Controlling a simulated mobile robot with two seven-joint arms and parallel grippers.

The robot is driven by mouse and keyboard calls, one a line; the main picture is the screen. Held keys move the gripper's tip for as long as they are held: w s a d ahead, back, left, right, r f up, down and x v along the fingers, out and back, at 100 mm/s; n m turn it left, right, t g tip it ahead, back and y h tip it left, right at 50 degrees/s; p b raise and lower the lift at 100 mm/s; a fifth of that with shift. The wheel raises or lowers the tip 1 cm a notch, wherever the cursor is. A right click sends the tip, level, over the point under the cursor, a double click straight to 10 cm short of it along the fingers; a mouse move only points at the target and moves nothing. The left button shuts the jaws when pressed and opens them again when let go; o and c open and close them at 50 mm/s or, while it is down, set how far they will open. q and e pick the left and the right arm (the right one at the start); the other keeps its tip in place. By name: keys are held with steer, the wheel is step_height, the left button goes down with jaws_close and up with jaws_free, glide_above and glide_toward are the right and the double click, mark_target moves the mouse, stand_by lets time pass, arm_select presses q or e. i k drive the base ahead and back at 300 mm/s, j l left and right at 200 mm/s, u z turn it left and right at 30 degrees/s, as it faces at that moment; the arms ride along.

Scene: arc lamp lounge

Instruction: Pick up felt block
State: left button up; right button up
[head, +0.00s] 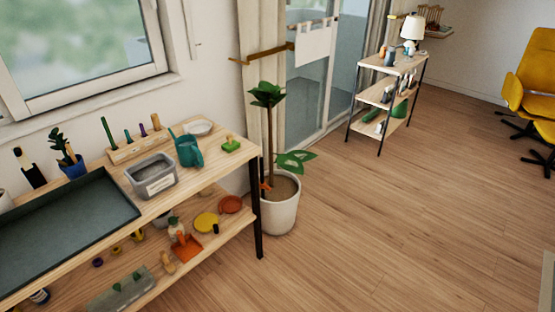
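Neither of my grippers is in view. No object can be named for certain as the felt block. A small green block (231,146) with a light wooden-looking piece on top lies at the right end of the wooden bench top (150,213); it may be the felt block, but it is too small to tell. It sits just right of a teal watering can (189,151) and in front of a white dish (199,127). Nothing touches its near side.
A grey tub (152,175) and a large dark tray (62,230) stand on the bench. The lower shelf holds a yellow disc (206,222) and several tools. A potted plant (279,214) stands by the bench's right end. A shelf cart (388,98) stands farther back. Open floor lies right.

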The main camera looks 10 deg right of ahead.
mark_target(230, 147)
steer(key=i+l+u, duration=0.15)
steer(key=u, duration=0.65)
steer(key=i+l+u, duration=0.15)
steer(key=l+u, duration=0.15)
steer(key=i+l+u, duration=0.1)
steer(key=l+u, duration=0.2)
steer(key=l, duration=0.15)
steer(key=i+l+u, duration=0.15)
steer(key=l, duration=0.75)
steer(key=l+u, duration=0.2)
steer(key=l, duration=0.7)
